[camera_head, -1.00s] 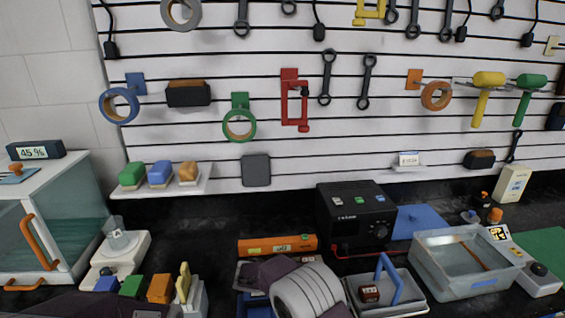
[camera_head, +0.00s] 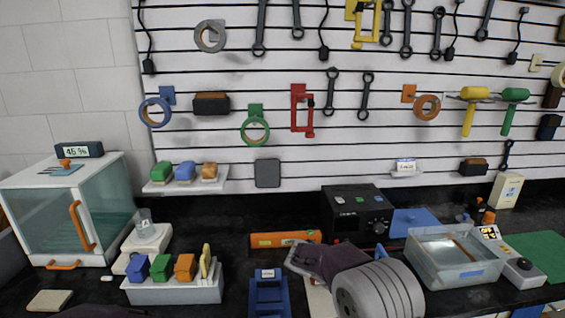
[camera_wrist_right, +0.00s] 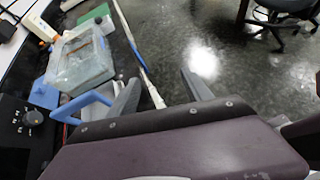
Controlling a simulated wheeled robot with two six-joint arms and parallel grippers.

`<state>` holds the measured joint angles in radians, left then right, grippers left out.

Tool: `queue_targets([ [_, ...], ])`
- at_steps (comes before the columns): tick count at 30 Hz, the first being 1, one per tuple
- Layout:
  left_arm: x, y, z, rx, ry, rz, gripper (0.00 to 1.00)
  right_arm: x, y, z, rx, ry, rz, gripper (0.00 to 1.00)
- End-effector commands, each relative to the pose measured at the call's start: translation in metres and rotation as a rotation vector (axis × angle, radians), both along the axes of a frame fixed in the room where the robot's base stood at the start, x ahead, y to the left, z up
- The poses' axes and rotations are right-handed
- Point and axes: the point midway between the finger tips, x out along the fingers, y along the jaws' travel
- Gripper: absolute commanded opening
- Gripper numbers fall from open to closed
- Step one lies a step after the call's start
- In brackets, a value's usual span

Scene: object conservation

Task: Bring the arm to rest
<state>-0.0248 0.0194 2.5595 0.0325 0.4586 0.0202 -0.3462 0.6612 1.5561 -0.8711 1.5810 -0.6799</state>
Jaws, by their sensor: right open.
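My right arm shows in the head view as a white ribbed cylinder and a dark purple link (camera_head: 335,262) over the front of the bench, right of centre. Its gripper jaws cannot be made out there. In the right wrist view my right gripper (camera_wrist_right: 160,78) is open, its two grey fingers apart with nothing between them. Grey floor lies beyond the fingers. A blue handle (camera_wrist_right: 85,103) shows just left of the left finger; I cannot tell whether they touch. My left gripper is in neither view.
A clear tub (camera_head: 455,262) stands right of my arm, with a black instrument box (camera_head: 357,214) behind. A blue stand (camera_head: 268,294) is left of the arm. A grey bin with coloured blocks (camera_head: 175,293) and a glass cabinet (camera_head: 60,215) stand farther left.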

Motion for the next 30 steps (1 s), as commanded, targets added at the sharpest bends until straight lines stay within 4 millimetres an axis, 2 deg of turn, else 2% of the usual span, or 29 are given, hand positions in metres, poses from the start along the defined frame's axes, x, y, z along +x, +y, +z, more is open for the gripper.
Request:
queue_targets([
  [3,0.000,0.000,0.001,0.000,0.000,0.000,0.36,-0.036,-0.022,0.002,0.121,-0.044,-0.111,0.58],
  [5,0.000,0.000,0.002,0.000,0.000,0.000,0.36,-0.058,-0.027,-0.005,0.208,-0.086,-0.184,0.58],
  [7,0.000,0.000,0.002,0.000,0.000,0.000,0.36,-0.090,-0.026,-0.018,0.332,-0.163,-0.297,0.58],
  [10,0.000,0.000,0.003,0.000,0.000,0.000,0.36,-0.136,-0.004,-0.047,0.539,-0.338,-0.531,0.58],
  [13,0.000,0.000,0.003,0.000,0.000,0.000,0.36,-0.165,0.035,-0.078,0.715,-0.548,-0.814,0.58],
  [16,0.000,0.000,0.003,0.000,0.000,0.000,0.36,-0.172,0.064,-0.102,0.797,-0.704,-1.051,0.58],
  [18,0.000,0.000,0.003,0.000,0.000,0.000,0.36,-0.160,0.072,-0.106,0.830,-0.803,-1.149,0.58],
  [21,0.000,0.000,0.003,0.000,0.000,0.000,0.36,-0.144,0.073,-0.105,0.853,-0.885,-1.201,0.58],
  [30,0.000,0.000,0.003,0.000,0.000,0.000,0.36,-0.144,0.073,-0.105,0.848,-0.885,-1.205,0.58],
])
